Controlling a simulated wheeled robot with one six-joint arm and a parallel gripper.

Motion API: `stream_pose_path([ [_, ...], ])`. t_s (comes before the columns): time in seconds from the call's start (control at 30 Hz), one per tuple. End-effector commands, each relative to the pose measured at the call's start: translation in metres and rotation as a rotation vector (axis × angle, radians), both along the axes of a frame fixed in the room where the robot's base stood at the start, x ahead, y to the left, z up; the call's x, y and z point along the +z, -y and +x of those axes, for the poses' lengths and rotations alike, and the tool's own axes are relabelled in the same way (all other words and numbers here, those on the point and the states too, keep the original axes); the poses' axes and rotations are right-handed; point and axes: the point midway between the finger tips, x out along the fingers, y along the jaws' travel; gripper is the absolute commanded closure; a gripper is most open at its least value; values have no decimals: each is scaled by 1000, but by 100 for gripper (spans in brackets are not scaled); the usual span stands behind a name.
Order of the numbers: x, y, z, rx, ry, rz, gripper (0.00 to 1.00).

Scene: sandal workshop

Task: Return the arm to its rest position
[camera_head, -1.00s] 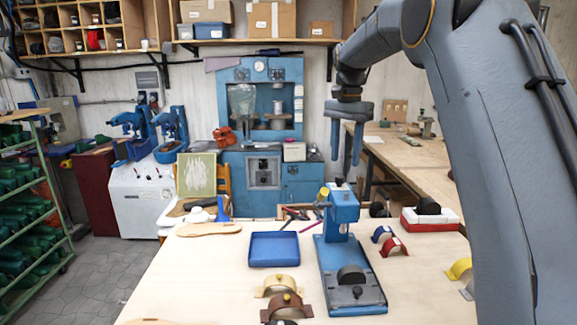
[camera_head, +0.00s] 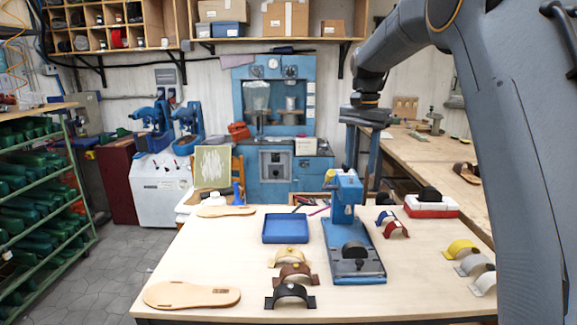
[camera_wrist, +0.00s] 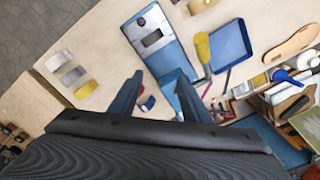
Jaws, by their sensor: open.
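My arm shows at the upper right in the head view. My gripper (camera_head: 363,162) hangs pointing down, open and empty, above and behind the blue press (camera_head: 346,200) on the worktable (camera_head: 210,255). In the wrist view its two fingers stand apart (camera_wrist: 160,82) with nothing between them, and the press (camera_wrist: 155,40) lies beyond them. The fingers appear clear of the table and the press.
A blue tray (camera_head: 286,229), yellow, brown and black straps (camera_head: 290,293), a sole (camera_head: 192,295) and more straps (camera_head: 462,249) lie on the table. A red-white box (camera_head: 431,207) stands at its back right. A green shelf rack (camera_head: 82,190) stands left.

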Motion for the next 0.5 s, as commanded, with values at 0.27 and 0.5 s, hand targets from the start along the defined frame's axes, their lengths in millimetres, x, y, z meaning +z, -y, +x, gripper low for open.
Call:
stream_pose_path([
  [0.27,-39,-2,-29,102,14,-1,57],
  [0.5,-100,-4,-87,260,37,-7,57],
])
